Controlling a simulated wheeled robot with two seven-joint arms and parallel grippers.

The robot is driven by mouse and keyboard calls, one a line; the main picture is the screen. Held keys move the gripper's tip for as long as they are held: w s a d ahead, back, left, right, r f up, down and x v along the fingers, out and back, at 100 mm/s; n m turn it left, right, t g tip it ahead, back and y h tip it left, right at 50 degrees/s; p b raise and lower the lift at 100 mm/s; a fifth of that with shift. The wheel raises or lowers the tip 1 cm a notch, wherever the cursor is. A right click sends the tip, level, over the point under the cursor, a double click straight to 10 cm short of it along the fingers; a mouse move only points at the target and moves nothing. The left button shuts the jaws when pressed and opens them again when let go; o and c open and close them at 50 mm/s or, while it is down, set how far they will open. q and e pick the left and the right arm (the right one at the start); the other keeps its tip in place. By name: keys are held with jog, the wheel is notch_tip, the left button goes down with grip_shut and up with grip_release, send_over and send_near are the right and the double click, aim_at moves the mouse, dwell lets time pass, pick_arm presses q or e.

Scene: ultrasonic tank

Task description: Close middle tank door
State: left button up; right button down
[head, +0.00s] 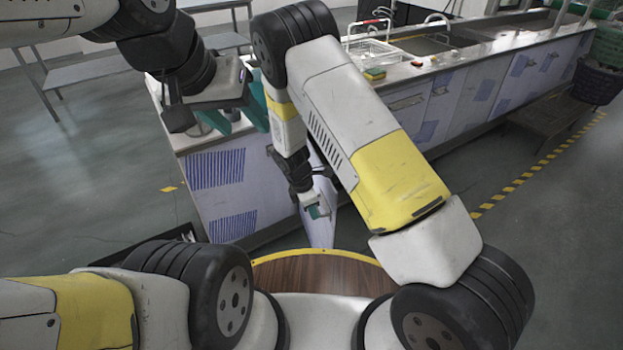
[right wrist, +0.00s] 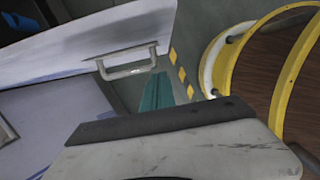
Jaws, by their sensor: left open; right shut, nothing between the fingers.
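A pale tank door (head: 322,235) stands swung open from the front of the counter in the head view, partly hidden behind my right arm. In the right wrist view the door (right wrist: 85,42) crosses the upper left, with a grey bar handle (right wrist: 128,67) on its face. My right gripper (head: 319,212) is shut and empty, close to the door. Its teal fingers (right wrist: 156,94) show just beside the handle; I cannot tell whether they touch the door. My left gripper (head: 236,116) is open and empty above the left end of the counter.
The long counter (head: 462,62) runs to the back right, with a sink and a wire basket (head: 370,52) on top and other shut doors along its front. A dark basket (head: 596,82) stands at the far right. Open floor (head: 545,230) lies at the right.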

aim_at(328, 214)
jog(key=shift+w+d+r, duration=0.1)
jog(key=shift+w+d, duration=0.25)
jog(key=shift+d, duration=0.55)
jog(key=shift+w+d+r, duration=0.1)
jog(key=shift+w+d, duration=0.25)
jog(key=shift+d, duration=0.5)
jog(key=shift+d, duration=0.1)
